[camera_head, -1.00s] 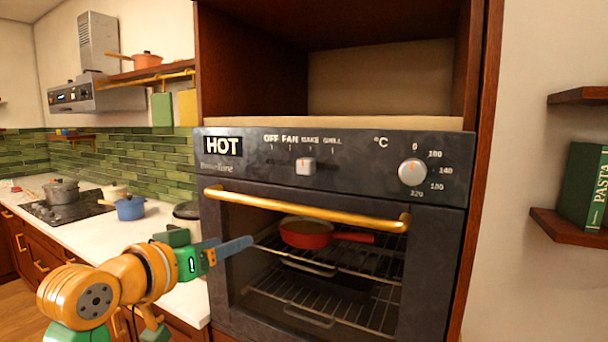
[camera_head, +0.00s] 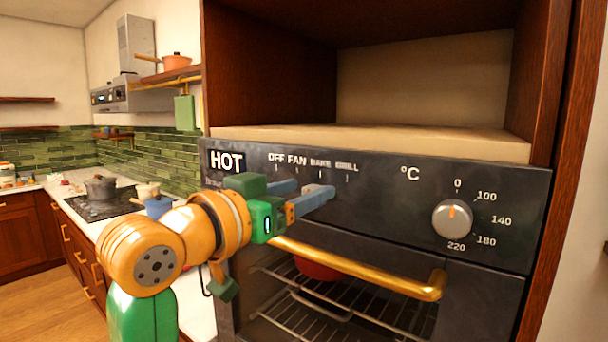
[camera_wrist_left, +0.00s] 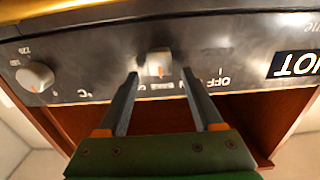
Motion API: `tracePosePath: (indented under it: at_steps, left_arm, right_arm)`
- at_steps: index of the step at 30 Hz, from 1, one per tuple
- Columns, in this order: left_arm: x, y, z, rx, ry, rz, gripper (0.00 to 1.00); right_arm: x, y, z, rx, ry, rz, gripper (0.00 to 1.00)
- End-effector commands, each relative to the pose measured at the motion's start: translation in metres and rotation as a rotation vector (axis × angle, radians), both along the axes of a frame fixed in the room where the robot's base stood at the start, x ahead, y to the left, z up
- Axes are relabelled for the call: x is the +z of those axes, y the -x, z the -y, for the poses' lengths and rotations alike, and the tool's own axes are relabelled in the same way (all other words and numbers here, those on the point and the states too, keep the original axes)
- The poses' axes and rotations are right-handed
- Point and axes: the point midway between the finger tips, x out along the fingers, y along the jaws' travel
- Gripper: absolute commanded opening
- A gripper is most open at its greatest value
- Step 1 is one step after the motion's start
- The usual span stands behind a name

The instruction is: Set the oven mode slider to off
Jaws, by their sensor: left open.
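The white oven mode slider (camera_wrist_left: 158,63) sits at the BAKE mark on the dark control panel (camera_head: 385,190). The OFF label (camera_head: 276,157) is at the left end of the scale; in the wrist view the panel appears upside down, with OFF (camera_wrist_left: 224,82) to the right of the slider. My left gripper (camera_head: 312,189) is open in front of the panel. In the wrist view its fingertips (camera_wrist_left: 160,75) stand on either side of the slider, with gaps; I cannot tell whether they reach around it.
The round temperature knob (camera_head: 453,218) is at the panel's right. A brass oven handle (camera_head: 360,268) runs just below my left gripper. The HOT sign (camera_head: 227,161) is at the panel's left. An empty wooden niche (camera_head: 420,95) is above. A red pan (camera_head: 318,270) is inside the oven.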

Motion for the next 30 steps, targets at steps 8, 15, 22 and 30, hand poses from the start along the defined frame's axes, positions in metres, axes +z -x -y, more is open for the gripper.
tracePosePath:
  at_steps: [8,15,22,30]
  left_arm:
    - [-0.0013,-0.0034,0.0023,0.001,0.000,0.000,0.65]
    - [-0.0012,-0.0032,0.0022,0.001,0.000,0.000,0.00]
    - [-0.0009,-0.0031,0.0022,0.001,0.001,0.001,0.00]
    - [-0.0006,-0.0031,0.0021,0.001,0.001,0.001,0.00]
  right_arm:
    - [0.0012,-0.0010,-0.0004,0.001,0.000,0.002,0.50]
    - [0.0012,-0.0014,-0.0003,0.001,0.000,0.002,0.50]
    - [0.0014,-0.0016,0.0002,0.001,0.000,0.003,0.50]
    - [0.0015,-0.0018,0.0014,0.002,0.002,0.004,0.50]
